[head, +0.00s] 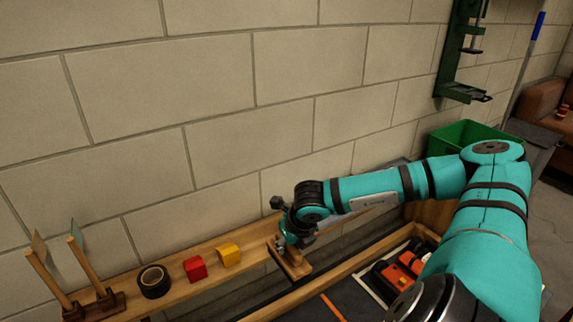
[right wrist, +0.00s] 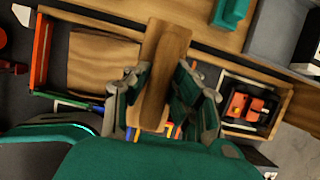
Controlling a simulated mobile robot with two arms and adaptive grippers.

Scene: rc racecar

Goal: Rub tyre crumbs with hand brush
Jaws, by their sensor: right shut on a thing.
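My right gripper (head: 293,238) is at the long wooden ledge, low along the wall. It is shut on the wooden hand brush (head: 291,264). In the right wrist view, the fingers of the right gripper (right wrist: 163,78) sit on either side of the brush's wooden body (right wrist: 168,48). The bristles are hidden. An orange and black RC car (head: 400,271) sits in a pale-edged tray to the right; the car also shows in the right wrist view (right wrist: 247,107). I cannot make out any tyre crumbs. My left gripper is not in view.
On the ledge (head: 206,287) are a black tape roll (head: 154,281), a red block (head: 195,268), a yellow block (head: 229,255) and two wooden-handled tools in a rack (head: 93,304). A green bin (head: 468,139) stands at the right. The brick wall rises behind the ledge.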

